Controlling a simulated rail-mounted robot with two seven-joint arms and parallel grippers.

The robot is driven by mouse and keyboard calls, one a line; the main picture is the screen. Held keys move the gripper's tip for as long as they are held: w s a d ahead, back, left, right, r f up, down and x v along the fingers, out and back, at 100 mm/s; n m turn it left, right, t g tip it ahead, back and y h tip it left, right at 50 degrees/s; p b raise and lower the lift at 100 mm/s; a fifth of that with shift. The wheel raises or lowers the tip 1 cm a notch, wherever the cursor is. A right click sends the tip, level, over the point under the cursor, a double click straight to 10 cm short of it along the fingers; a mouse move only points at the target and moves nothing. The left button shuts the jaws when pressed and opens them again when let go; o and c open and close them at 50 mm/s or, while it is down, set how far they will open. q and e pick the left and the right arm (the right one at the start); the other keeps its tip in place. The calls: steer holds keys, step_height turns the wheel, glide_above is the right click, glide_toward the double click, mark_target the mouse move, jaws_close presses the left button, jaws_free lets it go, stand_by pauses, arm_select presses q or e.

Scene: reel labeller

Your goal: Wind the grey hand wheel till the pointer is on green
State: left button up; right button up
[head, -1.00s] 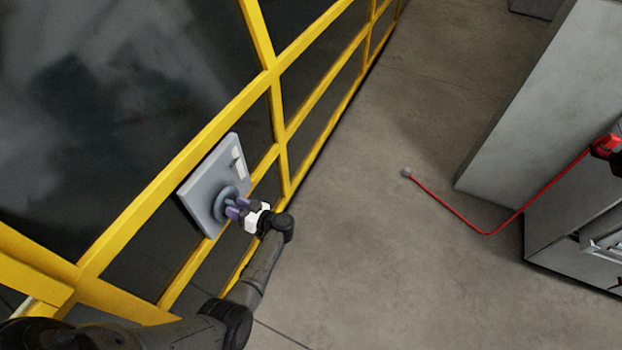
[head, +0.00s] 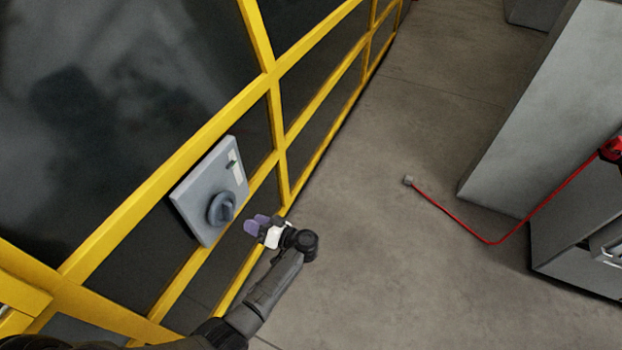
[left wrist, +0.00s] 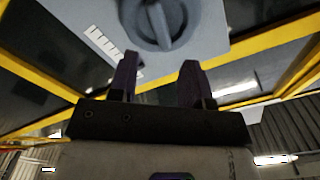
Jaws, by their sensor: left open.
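The grey hand wheel (head: 222,208) is a round knob with a raised grip bar, on the lower part of a grey panel (head: 196,190) fixed to the yellow frame. A pale scale strip with a small dark mark (head: 233,163) is on the panel's upper right; the pointer and its colour are too small to tell. My left gripper (head: 257,225) is open and empty, to the right of the wheel and apart from it. In the left wrist view the wheel (left wrist: 162,22) shows ahead of the open fingers (left wrist: 160,82). My right gripper is not in view.
Yellow bars (head: 277,125) with dark panes surround the panel. A red cable (head: 452,217) with a grey end lies on the floor, leading toward a grey cabinet (head: 575,245) at the right.

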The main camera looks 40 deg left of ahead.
arm_select(q)
steer(key=v, duration=0.5)
steer(key=w+r+m+t+y+p, duration=0.1)
steer(key=w+r+m+t+p, duration=0.2)
steer(key=r+t, duration=0.4)
steer(key=w+r+t+p, duration=0.2)
steer(key=r+t+p, duration=0.3)
steer(key=r+t, duration=0.1)
steer(key=w+d+r+m+t+h+p, duration=0.1)
steer(key=d+r+m+t+h+p, duration=0.7)
steer(key=h, duration=0.5)
steer(key=shift+d+r+m+t, duration=0.95)
steer(key=shift+r+t, duration=0.55)
steer(key=shift+t, duration=0.1)
